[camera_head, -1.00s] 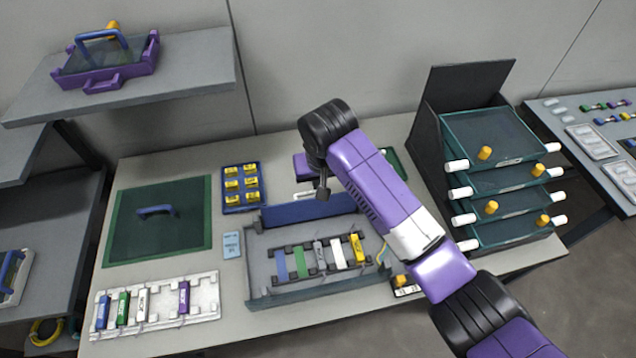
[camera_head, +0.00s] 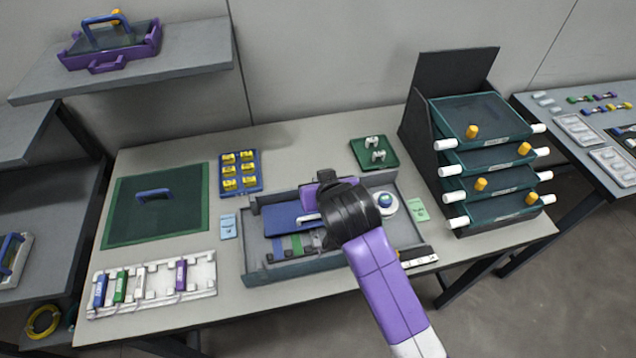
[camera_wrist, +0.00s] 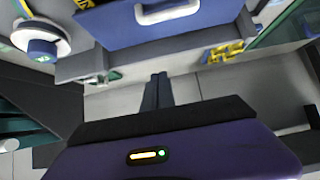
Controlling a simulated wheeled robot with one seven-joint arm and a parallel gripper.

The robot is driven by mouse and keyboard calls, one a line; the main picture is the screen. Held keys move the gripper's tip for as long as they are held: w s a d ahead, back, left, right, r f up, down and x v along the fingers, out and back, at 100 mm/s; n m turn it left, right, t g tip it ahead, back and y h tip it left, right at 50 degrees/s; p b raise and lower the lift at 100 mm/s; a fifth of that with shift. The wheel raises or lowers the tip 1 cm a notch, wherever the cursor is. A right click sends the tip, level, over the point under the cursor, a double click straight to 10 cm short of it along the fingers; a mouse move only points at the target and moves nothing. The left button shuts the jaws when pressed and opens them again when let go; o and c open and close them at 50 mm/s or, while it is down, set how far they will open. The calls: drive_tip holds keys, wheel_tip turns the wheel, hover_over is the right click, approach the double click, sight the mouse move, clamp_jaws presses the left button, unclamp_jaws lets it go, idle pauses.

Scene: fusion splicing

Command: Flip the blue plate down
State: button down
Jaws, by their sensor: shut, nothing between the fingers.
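The blue plate (camera_head: 284,217) lies lowered over the back part of the grey tray (camera_head: 260,274). Whether it is fully flat I cannot tell. Its white handle (camera_wrist: 168,11) shows in the wrist view, where the plate (camera_wrist: 130,28) fills the top. Several coloured clips show in the tray in front of the plate's edge. My gripper (camera_wrist: 159,78) is shut and empty, apart from the handle and beside the plate in the wrist view. In the head view my wrist hides its fingertips and the right part of the plate.
A round white-and-blue item (camera_head: 387,205) sits at the tray's right. A dark rack (camera_head: 480,150) stands to the right. A blue tray of yellow blocks (camera_head: 240,174), a green mat (camera_head: 155,212) and a white clip holder (camera_head: 150,285) lie left. A green tray (camera_head: 374,153) is behind.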

drive_tip(key=s+f+t+b, duration=0.1)
drive_tip(key=b, duration=0.2)
drive_tip(key=s+f+t+y+b, duration=0.1)
drive_tip(key=s+t+b, duration=0.1)
drive_tip(key=b, duration=0.1)
drive_tip(key=shift+d+f+t, duration=0.3)
drive_tip(key=shift+d+f, duration=0.05)
drive_tip(key=shift+d, duration=0.05)
drive_tip(key=b, duration=0.1)
drive_tip(key=s+t, duration=0.1)
drive_tip(key=t+b, duration=0.1)
drive_tip(key=shift+s+d+f+y+b, duration=0.15)
drive_tip(key=shift+d+f+y+b, duration=0.1)
drive_tip(key=shift+y+b, duration=0.05)
drive_tip(key=shift+s+d+f+b, duration=0.15)
drive_tip(key=shift+s+f+b, duration=0.3)
drive_tip(key=shift+s+f, duration=0.2)
